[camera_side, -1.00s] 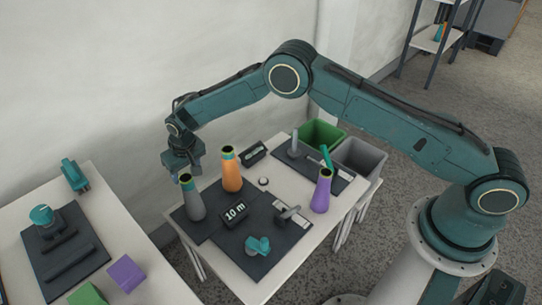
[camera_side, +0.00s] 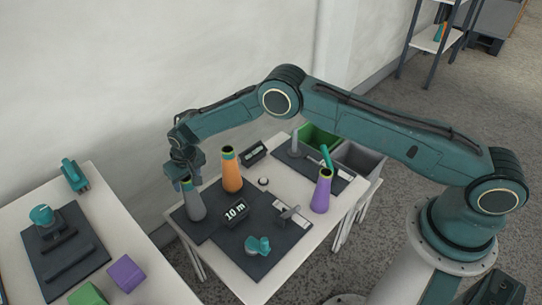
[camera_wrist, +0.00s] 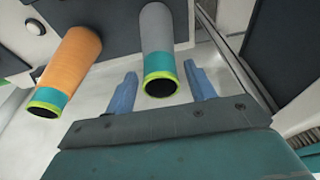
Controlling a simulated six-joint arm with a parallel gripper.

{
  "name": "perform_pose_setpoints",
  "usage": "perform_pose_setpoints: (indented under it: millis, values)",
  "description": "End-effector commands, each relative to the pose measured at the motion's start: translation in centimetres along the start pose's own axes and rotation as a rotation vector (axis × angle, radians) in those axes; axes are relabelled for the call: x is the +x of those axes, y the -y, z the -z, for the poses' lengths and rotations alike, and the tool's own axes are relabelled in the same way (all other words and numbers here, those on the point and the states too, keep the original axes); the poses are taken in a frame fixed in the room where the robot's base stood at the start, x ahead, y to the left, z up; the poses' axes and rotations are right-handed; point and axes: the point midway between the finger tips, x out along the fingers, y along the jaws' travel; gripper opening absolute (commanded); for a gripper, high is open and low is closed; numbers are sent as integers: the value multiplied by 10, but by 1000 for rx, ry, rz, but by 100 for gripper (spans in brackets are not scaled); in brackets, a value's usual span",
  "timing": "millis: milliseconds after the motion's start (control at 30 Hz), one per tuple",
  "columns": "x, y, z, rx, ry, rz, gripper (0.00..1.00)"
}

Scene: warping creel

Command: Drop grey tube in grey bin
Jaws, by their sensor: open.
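The grey tube (camera_side: 194,200) is a tapered tube with a teal band and a yellow-green rim. It stands upright on a dark mat at the left of the white table. My gripper (camera_side: 188,170) is at the tube's top in the side view. In the wrist view my gripper (camera_wrist: 162,88) has its two blue fingers apart, with the grey tube (camera_wrist: 157,35) between them and gaps on both sides. The fingers are open and do not grip it. The grey bin (camera_side: 375,157) stands at the table's far right end, partly hidden by my arm.
An orange tube (camera_side: 232,172) stands close right of the grey one; a purple tube (camera_side: 321,192) stands farther right. A green bin (camera_side: 318,137) is beside the grey bin. A "10 m" display (camera_side: 235,211) and a teal part (camera_side: 257,246) occupy the front mat.

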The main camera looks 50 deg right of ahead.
Motion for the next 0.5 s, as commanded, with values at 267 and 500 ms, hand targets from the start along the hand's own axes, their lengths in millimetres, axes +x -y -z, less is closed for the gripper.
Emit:
perform_pose_setpoints:
  millis: [267, 500]
  values:
    - [0, 0, 0, 0, 0, 0, 31]
    - [-1, 0, 0, 0, 0, 0, 11]
